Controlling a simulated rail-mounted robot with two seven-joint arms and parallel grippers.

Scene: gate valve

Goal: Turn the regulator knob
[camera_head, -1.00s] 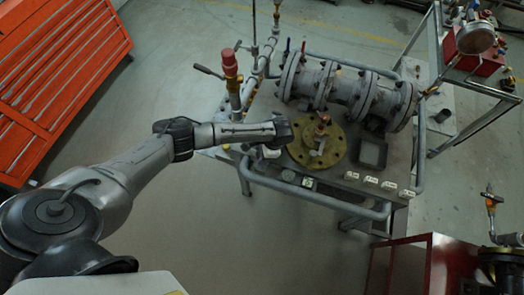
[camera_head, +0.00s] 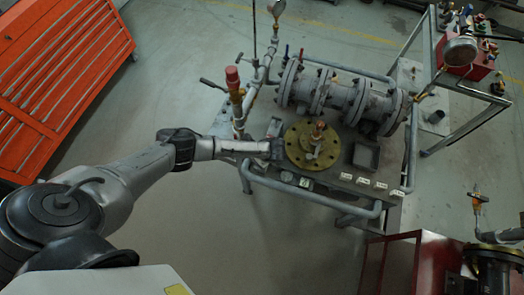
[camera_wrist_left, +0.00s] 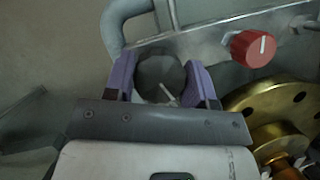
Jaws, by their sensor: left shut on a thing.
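In the left wrist view, a dark, many-sided round knob (camera_wrist_left: 160,75) with a pale pointer-like mark sits between the two purple fingers of my left gripper (camera_wrist_left: 160,82). The fingers are shut on its sides. I take it for the regulator knob, though no label on it is readable. In the head view my left gripper (camera_head: 274,150) is at the left edge of the brass flange (camera_head: 298,160), and the arm hides the knob. A second knob, red with a white line (camera_wrist_left: 254,48), is on the grey panel to the right, apart from the fingers. My right gripper is not in view.
The brass flange with an upright fitting (camera_head: 317,136) stands close to the right of my gripper. A grey tube rail (camera_head: 315,198) runs along the bench front. A red-topped valve (camera_head: 233,78) rises behind my forearm. Grey flanged piping (camera_head: 345,93) is behind.

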